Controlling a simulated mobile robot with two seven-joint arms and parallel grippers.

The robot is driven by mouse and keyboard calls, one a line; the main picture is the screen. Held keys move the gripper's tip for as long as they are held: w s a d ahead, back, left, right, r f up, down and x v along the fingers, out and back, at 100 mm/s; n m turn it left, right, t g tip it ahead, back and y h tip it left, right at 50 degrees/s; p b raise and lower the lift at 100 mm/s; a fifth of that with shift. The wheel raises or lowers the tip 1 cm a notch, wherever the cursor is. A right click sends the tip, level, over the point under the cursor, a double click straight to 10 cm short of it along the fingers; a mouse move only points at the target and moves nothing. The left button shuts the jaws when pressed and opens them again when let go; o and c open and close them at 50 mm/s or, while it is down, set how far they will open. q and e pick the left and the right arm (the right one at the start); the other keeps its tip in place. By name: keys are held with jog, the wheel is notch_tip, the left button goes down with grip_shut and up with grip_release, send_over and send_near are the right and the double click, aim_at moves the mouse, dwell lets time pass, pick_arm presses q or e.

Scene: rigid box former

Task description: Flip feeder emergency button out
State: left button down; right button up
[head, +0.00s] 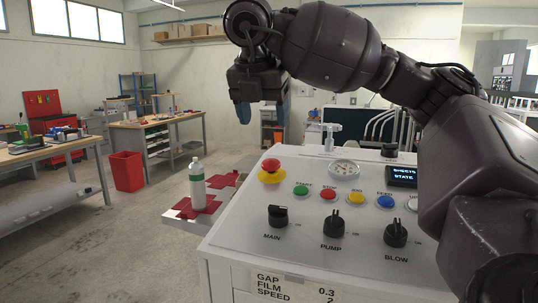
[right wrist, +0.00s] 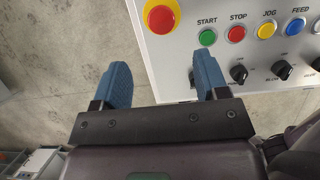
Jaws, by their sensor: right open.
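The emergency button (head: 270,171) is a red mushroom head on a yellow base at the far left corner of the white control panel (head: 240,240). In the right wrist view the button (right wrist: 160,18) is at the top edge, partly cut off, beyond the fingertips. My right gripper (head: 262,113) hangs with its blue fingers apart, above the button in the head view. My left gripper is not in view.
Start (head: 301,190), stop (head: 328,194) and other coloured buttons line the panel beside a gauge (head: 344,169). Black knobs (head: 278,215) are in front. Workbenches stand farther back.

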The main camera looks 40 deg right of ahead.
aim_at(271, 160)
jog(key=x, duration=0.8)
jog(key=shift+s+f, duration=0.1)
jog(key=shift+f, duration=0.2)
jog(key=shift+x, duration=0.95)
jog(key=shift+c, duration=0.4)
grip_shut()
jog(key=shift+r, duration=0.7)
jog(key=shift+o, duration=0.4)
grip_release()
jog(key=shift+a+r, duration=0.1)
